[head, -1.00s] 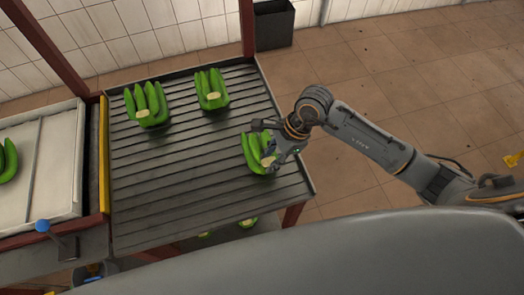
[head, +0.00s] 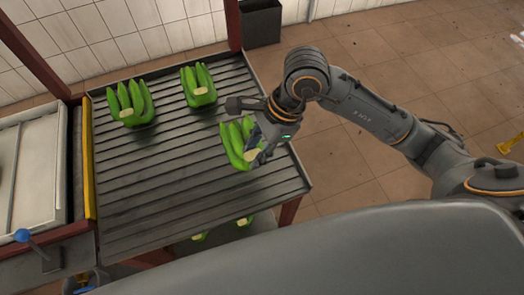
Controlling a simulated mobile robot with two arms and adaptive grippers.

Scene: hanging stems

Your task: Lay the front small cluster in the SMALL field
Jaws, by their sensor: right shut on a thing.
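The front small cluster (head: 233,142) is a bunch of green bananas with a pale cut crown. My right gripper (head: 258,148) is shut on it at the crown end and holds it over the right part of the grey slatted table (head: 180,165). It appears raised above the slats. The gripper and wrist hide part of its right side. My left gripper is out of view. No marking that reads SMALL shows; a pale divided tray (head: 38,165) stands at the left, partly cut off.
Two other green clusters lie at the back of the table, one at the left (head: 131,104) and one at the middle (head: 198,87). A yellow strip (head: 88,160) edges the table beside the tray. A blue-knobbed lever (head: 22,236) stands at front left. Red posts rise behind.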

